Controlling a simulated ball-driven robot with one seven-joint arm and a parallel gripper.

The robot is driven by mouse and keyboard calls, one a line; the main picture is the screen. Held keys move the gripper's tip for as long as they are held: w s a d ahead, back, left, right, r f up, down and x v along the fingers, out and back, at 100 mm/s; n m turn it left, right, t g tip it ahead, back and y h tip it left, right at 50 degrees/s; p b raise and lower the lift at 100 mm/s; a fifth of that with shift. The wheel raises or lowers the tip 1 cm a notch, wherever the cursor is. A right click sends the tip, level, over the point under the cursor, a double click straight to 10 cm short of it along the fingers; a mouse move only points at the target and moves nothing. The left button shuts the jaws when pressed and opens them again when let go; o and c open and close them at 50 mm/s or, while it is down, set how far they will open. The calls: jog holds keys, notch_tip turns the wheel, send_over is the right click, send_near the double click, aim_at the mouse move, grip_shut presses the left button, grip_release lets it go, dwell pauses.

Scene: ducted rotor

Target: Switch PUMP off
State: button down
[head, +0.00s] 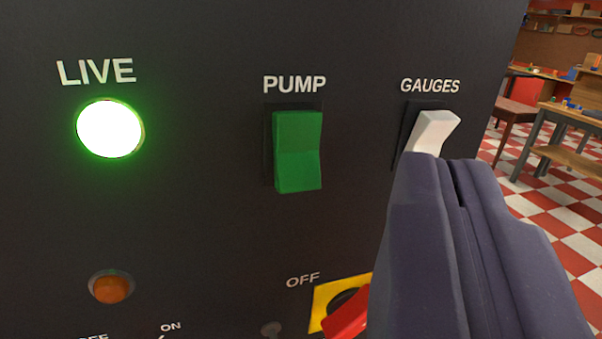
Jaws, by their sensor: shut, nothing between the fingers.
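The PUMP switch is a green rocker (297,150) on the dark panel, under its white PUMP label (294,84). Its lower half stands out toward me and looks brighter at the bottom edge. My gripper (446,160) is shut and empty, at the right of the picture. Its tips are to the right of the green rocker and apart from it. They overlap the lower part of the white GAUGES rocker (436,130); I cannot tell whether they touch it.
A lit LIVE lamp (110,128) glows at the left, above an unlit orange lamp (111,288). A red handle (346,318) on a yellow plate (325,295) sits low, partly hidden by my gripper. The panel ends at the right; tables and checkered floor (560,240) lie beyond.

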jog(key=b, duration=0.2)
send_near(317, 156)
jog(key=w+d+r, duration=0.2)
jog(key=w, duration=0.1)
jog(key=shift+w+a+f+b, duration=0.1)
jog(key=shift+w+f+b, duration=0.25)
jog(key=shift+w, duration=0.35)
dwell(1.4)
jog(key=shift+w+a+f+b, duration=0.2)
jog(key=shift+w+b, duration=0.15)
jog(key=shift+b, duration=0.2)
jog(key=shift+w+a+f+b, duration=0.1)
jog(key=shift+w+b, duration=0.25)
jog(key=shift+b, duration=0.05)
dwell(0.4)
dwell(0.4)
jog(key=shift+s+d+r, duration=0.15)
jog(key=shift+s+r, duration=0.05)
jog(key=shift+s, duration=0.2)
jog(key=shift+s+d+r, duration=0.15)
jog(key=shift+s, duration=0.2)
